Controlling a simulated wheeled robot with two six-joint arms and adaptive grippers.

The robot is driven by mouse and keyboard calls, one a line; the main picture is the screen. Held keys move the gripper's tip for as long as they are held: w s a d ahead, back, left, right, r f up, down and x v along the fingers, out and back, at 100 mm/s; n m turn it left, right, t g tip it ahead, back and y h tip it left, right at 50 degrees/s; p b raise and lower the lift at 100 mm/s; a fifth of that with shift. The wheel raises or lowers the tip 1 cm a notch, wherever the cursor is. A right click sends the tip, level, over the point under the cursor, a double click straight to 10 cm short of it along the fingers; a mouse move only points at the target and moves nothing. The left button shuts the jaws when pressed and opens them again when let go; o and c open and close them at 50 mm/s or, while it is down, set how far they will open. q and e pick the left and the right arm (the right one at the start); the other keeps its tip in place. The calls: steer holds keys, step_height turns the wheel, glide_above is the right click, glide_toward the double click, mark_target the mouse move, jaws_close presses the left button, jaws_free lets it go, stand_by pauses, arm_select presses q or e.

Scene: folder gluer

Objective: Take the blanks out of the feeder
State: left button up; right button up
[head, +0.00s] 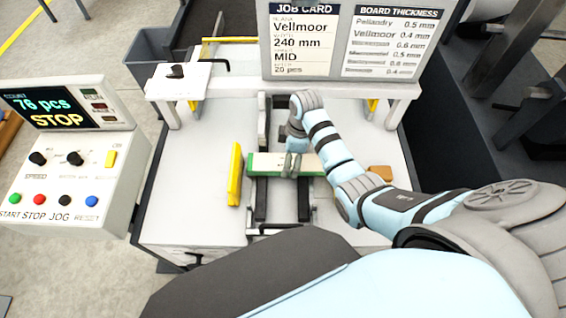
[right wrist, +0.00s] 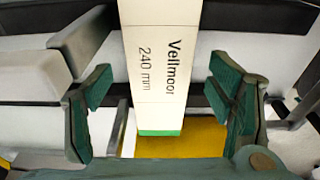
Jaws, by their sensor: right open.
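The blanks (head: 263,164) lie across the feeder (head: 180,192) as a narrow cream strip with green at the left end. In the right wrist view the top blank (right wrist: 160,60) reads "Vellmoor 240 mm" and has a green end. My right gripper (head: 291,165) is over the blanks, partly hiding them. In its wrist view the right gripper (right wrist: 165,105) is open, with one finger on each side of the blank and gaps between. I cannot tell how many blanks are stacked. My left gripper is not in view.
A yellow upright guide (head: 234,174) stands just left of the blanks. Dark rails (head: 262,205) run beneath them. A bridge with the job card (head: 301,40) and thickness chart (head: 391,42) stands behind. The control panel (head: 62,160) at left reads "76 pcs STOP". A small brown block (head: 380,172) lies right.

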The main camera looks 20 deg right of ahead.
steer(key=shift+w+f, duration=0.1)
steer(key=shift+f, duration=0.55)
steer(key=shift+r, duration=0.1)
steer(key=c, duration=1.6)
